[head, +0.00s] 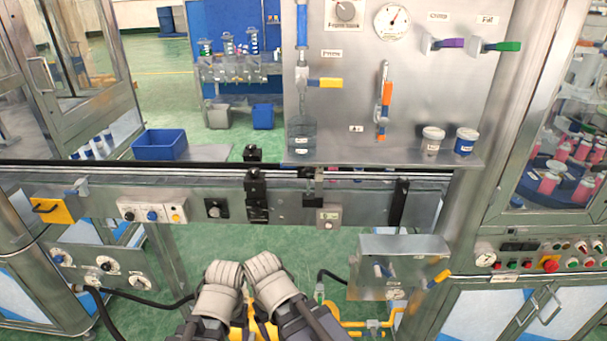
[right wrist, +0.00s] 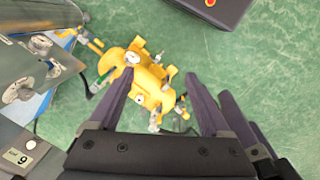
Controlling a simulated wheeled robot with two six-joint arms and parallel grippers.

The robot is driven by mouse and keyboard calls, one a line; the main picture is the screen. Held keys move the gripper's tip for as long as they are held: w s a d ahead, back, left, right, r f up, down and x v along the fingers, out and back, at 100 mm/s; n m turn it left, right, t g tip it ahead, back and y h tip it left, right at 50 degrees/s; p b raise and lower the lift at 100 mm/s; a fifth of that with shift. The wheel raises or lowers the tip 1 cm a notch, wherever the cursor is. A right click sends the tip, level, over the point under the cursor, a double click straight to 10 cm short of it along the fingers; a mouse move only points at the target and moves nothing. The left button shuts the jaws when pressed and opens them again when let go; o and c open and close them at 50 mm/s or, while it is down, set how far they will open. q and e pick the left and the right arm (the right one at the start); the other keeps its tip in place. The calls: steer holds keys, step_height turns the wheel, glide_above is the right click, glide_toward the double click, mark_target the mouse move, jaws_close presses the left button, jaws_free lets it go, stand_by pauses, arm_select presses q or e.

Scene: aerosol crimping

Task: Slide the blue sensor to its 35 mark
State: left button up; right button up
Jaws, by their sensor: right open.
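I cannot make out a blue sensor or a 35 mark at this size. Dark blocks, a left one (head: 257,195) and a middle one (head: 313,184), sit on the conveyor's front rail (head: 110,181); I cannot tell whether either is the sensor. My right gripper (right wrist: 160,86) is open and empty in the right wrist view, its dark fingers apart above the floor. My two arms show low in the middle of the head view, in front of and below the rail. My left gripper's fingers do not show.
A yellow machine (right wrist: 150,80) stands on the green floor below my right gripper. A control box (head: 403,262) sits below the rail at right. A button panel (head: 153,212) is on the rail's left front. Two cups, one white (head: 432,142), one blue (head: 465,142), stand on the shelf.

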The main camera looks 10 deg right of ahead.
steer(key=shift+w, duration=0.1)
steer(key=shift+c, duration=0.7)
steer(key=w+d+t+h, duration=0.1)
steer(key=w, duration=0.2)
steer(key=w+d+t, duration=0.1)
steer(key=w+d, duration=0.1)
steer(key=w, duration=0.2)
steer(key=w+d+r+t+h+b, duration=0.1)
steer(key=w+d+t, duration=0.1)
steer(key=w, duration=0.2)
steer(key=shift+d+h, duration=0.25)
steer(key=shift+h, duration=0.05)
steer(key=c, duration=0.4)
steer(key=shift+w+d+r+n+t+h+b, duration=0.2)
steer(key=shift+w+d+r+n+t+b, duration=0.55)
steer(key=shift+w+r+n+t, duration=3.15)
steer(key=shift+w+d+r+m+t+h+b, duration=0.2)
steer(key=shift+w+d+r+t, duration=0.95)
steer(key=shift+w, duration=5.6)
steer(key=shift+w+d+r+n+t+h+b, duration=0.3)
steer(key=shift+w+d+r+n+t, duration=1.2)
steer(key=shift+w+r, duration=2.95)
steer(key=shift+w+a+f+n+t, duration=0.15)
steer(key=shift+w+a+f, duration=0.05)
steer(key=shift+w+f, duration=0.25)
steer(key=shift+w+a+f+n+t, duration=0.1)
steer(key=shift+w+a+f+n, duration=0.05)
steer(key=shift+w+f, duration=0.25)
jaws_close()
